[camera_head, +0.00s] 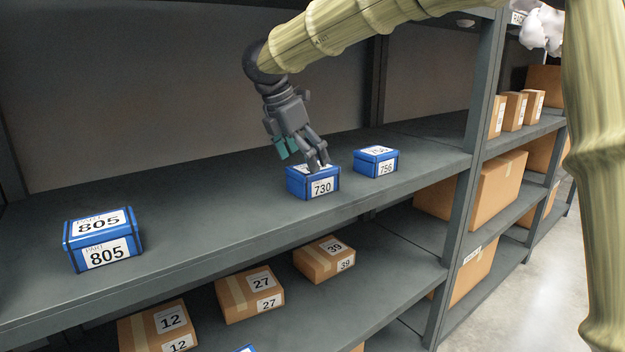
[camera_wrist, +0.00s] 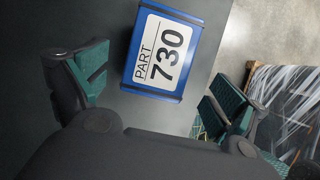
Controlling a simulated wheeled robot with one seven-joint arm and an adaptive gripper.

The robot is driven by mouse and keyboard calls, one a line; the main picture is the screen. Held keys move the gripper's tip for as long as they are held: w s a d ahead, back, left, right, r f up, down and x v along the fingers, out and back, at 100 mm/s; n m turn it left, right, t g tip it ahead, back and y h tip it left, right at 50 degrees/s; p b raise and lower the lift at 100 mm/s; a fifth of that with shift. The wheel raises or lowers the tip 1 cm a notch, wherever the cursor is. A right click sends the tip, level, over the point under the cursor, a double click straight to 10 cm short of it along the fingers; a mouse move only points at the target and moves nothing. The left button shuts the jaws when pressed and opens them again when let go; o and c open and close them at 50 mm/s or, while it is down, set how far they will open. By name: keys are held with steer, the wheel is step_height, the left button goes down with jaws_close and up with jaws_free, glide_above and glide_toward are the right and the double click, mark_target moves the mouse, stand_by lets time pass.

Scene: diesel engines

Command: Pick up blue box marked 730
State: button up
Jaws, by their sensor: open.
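The blue box marked 730 (camera_head: 300,187) sits on the grey metal shelf, near its front edge, with white labels on its top and front. My gripper (camera_head: 304,161) is just above and behind it, pointing down, and hides part of its top. In the wrist view the blue box marked 730 (camera_wrist: 163,50) lies ahead, between the lines of the two spread fingers. My open gripper (camera_wrist: 160,92) holds nothing. Whether a fingertip touches the box cannot be told.
A blue box marked 756 (camera_head: 376,162) stands close to the right. A blue box marked 805 (camera_head: 103,239) stands far left. The shelf (camera_head: 215,215) is clear between 805 and 730. Brown boxes marked 12, 27 (camera_head: 250,293) and 39 (camera_head: 323,259) sit on the shelf below.

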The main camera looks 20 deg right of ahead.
steer(key=x, duration=0.5)
steer(key=shift+w+d+r+p, duration=0.2)
steer(key=shift+w+d+p, duration=0.1)
steer(key=shift+d, duration=0.1)
steer(key=shift+d+f, duration=0.1)
steer(key=shift+f, duration=0.15)
steer(key=shift+f, duration=0.3)
steer(key=c, duration=1.5)
steer(key=shift+o, duration=0.2)
steer(key=shift+r, duration=0.15)
